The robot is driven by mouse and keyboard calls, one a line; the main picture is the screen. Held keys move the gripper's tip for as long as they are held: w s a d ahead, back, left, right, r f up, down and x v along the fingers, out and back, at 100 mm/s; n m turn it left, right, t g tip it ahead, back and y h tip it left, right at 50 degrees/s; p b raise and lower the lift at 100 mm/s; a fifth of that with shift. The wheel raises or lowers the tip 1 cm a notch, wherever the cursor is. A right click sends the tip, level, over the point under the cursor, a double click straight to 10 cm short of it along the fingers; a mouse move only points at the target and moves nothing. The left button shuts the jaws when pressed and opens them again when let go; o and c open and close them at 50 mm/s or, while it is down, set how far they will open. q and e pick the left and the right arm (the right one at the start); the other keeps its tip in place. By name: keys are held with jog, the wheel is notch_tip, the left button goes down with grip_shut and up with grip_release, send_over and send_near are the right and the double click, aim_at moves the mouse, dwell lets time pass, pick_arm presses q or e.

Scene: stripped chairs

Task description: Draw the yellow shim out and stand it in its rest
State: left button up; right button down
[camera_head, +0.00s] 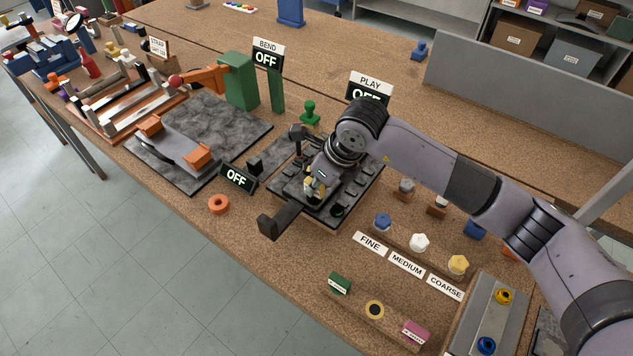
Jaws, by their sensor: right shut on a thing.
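My right gripper (315,187) points down over a dark fixture (345,200) with several small black blocks, near the PLAY sign. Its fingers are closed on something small. A pale yellow bit shows at the fingertips, but the fingers hide most of it, so I cannot tell its shape or whether it is still seated in the fixture. I cannot pick out the yellow shim's rest with certainty. My left gripper is not in view.
The PLAY sign (369,87) stands behind my wrist, with a green knob (310,112) to its left.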

aim_at(309, 179)
jog(key=shift+r, duration=0.65)
dwell(0.3)
jog(key=c, duration=2.2)
grip_release()
grip_shut()
jog(key=shift+r+p, duration=0.8)
jog(key=shift+r, duration=1.2)
jog(key=shift+f, duration=0.1)
